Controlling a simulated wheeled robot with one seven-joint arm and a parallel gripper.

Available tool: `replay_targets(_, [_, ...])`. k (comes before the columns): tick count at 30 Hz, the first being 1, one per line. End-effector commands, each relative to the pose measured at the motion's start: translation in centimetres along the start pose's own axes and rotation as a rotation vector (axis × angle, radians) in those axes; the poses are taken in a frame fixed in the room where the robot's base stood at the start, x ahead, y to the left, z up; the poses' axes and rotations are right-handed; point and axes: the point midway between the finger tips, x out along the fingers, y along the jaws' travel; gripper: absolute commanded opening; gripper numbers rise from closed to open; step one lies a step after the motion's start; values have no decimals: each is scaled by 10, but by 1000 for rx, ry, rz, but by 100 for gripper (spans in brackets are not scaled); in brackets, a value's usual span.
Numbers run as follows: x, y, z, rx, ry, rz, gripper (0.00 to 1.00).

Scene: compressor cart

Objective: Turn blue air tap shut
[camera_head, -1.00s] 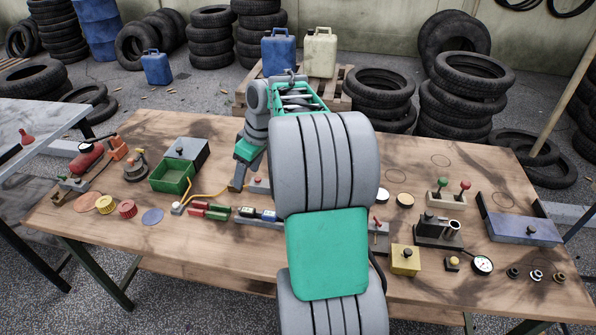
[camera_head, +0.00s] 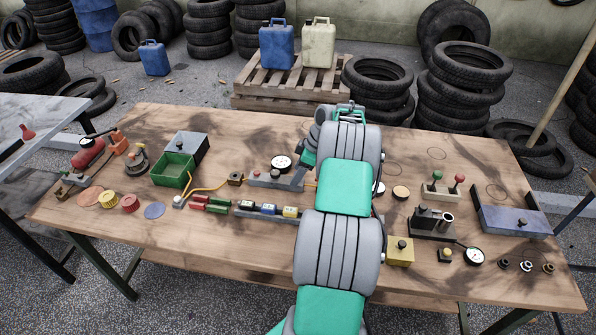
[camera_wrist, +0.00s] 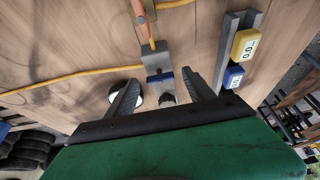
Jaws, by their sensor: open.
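In the wrist view a blue bar-shaped handle (camera_wrist: 159,78), which looks like the blue air tap, sits on a grey block (camera_wrist: 155,55). My gripper (camera_wrist: 161,77) is open, with one finger on each side of the blue handle and visible space between. I cannot tell how high the fingertips are above it. A yellow hose (camera_wrist: 80,80) runs beside the block, and an orange rod-like part (camera_wrist: 142,22) lies beyond it. In the head view my arm hides the tap and most of my gripper.
A rail with blue (camera_wrist: 233,77) and yellow (camera_wrist: 246,44) numbered blocks lies to the right in the wrist view. In the head view a gauge (camera_head: 281,163), a green box (camera_head: 173,170) and a yellow block (camera_head: 400,252) stand on the wooden table (camera_head: 200,255).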

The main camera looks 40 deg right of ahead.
Motion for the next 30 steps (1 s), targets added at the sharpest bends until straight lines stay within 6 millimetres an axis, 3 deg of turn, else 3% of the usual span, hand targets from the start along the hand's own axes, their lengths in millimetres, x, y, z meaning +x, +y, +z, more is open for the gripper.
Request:
replay_targets(4, [0, 0, 0, 0, 0, 1, 61])
replay_targets(26, [-1, 0, -1, 0, 0, 1, 1])
replay_targets(30, [-1, 0, -1, 2, 0, 2, 0])
